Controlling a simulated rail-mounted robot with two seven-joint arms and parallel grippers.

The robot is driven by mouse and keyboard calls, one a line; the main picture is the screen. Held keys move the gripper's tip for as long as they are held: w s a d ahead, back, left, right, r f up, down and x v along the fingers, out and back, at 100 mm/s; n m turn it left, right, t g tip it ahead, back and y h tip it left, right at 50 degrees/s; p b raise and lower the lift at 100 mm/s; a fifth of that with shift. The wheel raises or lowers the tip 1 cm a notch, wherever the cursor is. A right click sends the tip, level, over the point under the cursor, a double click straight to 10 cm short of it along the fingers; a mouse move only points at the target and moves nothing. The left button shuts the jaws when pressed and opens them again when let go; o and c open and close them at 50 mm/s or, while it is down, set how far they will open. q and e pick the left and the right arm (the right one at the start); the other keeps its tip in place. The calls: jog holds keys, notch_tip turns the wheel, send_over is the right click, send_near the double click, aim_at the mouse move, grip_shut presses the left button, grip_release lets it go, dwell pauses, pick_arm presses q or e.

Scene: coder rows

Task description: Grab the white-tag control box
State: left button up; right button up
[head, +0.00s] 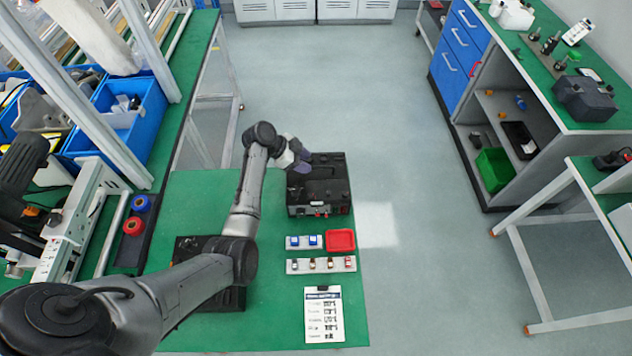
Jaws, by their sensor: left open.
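A black control box (330,184) sits at the far end of the green table, with small red and light-coloured parts on its near face. A second black box (232,298) lies on the left part of the table, mostly hidden behind my left arm. My right gripper is out of view.
On the green table (270,335), a red tray (340,240), a holder with blue items (304,242), a rack of small bottles (321,265) and a printed sheet (323,314) stand nearer than the far box. Blue bins (150,125) are at left. The floor beyond is clear.

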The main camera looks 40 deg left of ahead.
aim_at(317, 181)
pick_arm(q)
jog(key=shift+x, duration=2.35)
grip_shut()
jog(key=shift+r, duration=0.15)
